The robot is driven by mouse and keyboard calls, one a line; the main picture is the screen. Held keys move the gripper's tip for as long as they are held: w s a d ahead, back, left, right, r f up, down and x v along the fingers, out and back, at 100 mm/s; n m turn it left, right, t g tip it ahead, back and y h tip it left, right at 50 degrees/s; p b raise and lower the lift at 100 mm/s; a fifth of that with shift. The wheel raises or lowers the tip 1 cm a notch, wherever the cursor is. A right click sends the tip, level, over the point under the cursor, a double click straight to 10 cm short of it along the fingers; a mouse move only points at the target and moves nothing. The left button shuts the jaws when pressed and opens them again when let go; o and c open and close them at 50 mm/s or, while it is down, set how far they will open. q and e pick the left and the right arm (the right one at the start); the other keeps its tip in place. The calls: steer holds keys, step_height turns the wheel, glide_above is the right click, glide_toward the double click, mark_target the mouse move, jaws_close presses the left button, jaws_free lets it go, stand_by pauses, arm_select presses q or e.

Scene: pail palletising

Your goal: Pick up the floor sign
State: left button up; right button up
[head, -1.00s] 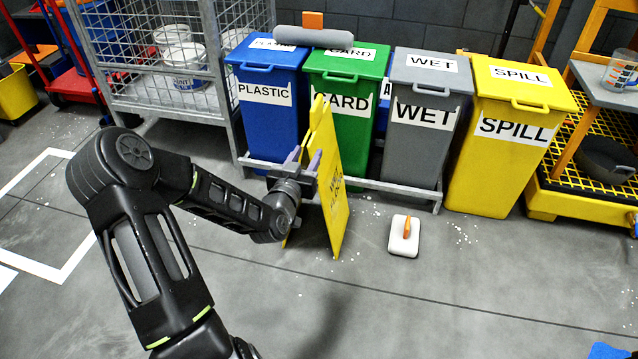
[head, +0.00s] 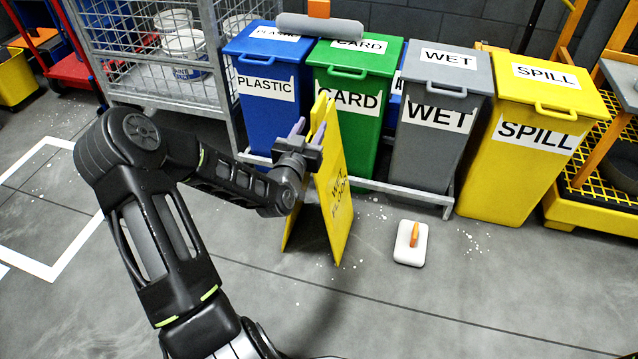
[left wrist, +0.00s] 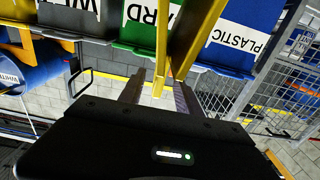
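The yellow floor sign (head: 337,185) stands on the floor in the head view as an upright A-frame with its two panels spread at the bottom. In the left wrist view, the yellow sign (left wrist: 182,45) reaches down between the two spread fingers of my left gripper (left wrist: 158,94), with small gaps on both sides. The gripper is open around it. My right gripper is not in view.
A white block with an orange handle (head: 410,245) lies on the floor at right. A wire cage (head: 150,75) stands back left. Front floor is clear.

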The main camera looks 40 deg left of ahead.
mark_target(319, 112)
arm_select(q)
steer(key=shift+x, duration=0.9)
steer(key=shift+w, duration=0.1)
steer(key=shift+w+a+f+b, duration=0.1)
steer(key=shift+w+a+b, duration=0.15)
steer(key=shift+b, duration=0.25)
steer(key=b+x, duration=0.1)
steer(key=x, duration=0.2)
steer(key=shift+w+a+b, duration=0.1)
steer(key=shift+w+b, duration=0.2)
steer(key=shift+w, duration=0.05)
steer(key=shift+w+a, duration=0.1)
steer(key=shift+w, duration=0.25)
steer(key=shift+c, duration=0.4)
jaws_close()
